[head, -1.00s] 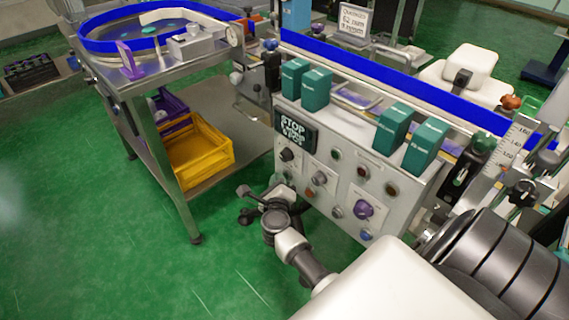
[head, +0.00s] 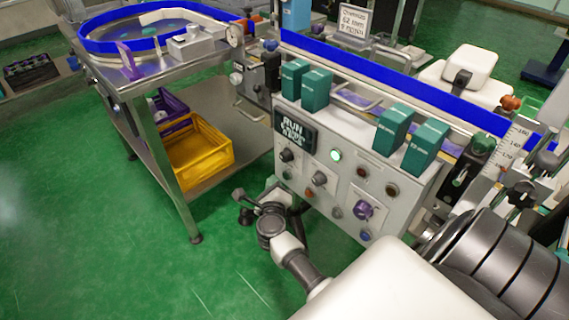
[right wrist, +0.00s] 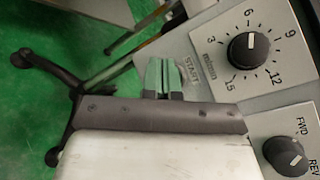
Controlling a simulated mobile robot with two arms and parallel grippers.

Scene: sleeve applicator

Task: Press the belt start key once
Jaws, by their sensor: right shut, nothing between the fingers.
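The control panel (head: 330,185) stands under the conveyor. Its dark display (head: 295,130) reads RUN, and a green lamp (head: 336,155) beside it is lit. A small greenish key (head: 287,175) sits below the upper left knob. In the right wrist view, the START label (right wrist: 189,62) is beside the numbered knob (right wrist: 248,50). My right gripper (right wrist: 163,75) has its green fingers together and empty close to that label. I cannot tell whether the fingertips touch the key. In the head view my right arm reaches in from the lower right. My left gripper is not in view.
A FWD/REV knob (right wrist: 285,155) lies close to the gripper's right. Several teal boxes (head: 315,88) stand on the panel's top edge. A steel table (head: 160,140) with a yellow crate (head: 200,165) is to the left. Green floor (head: 90,230) is clear at lower left.

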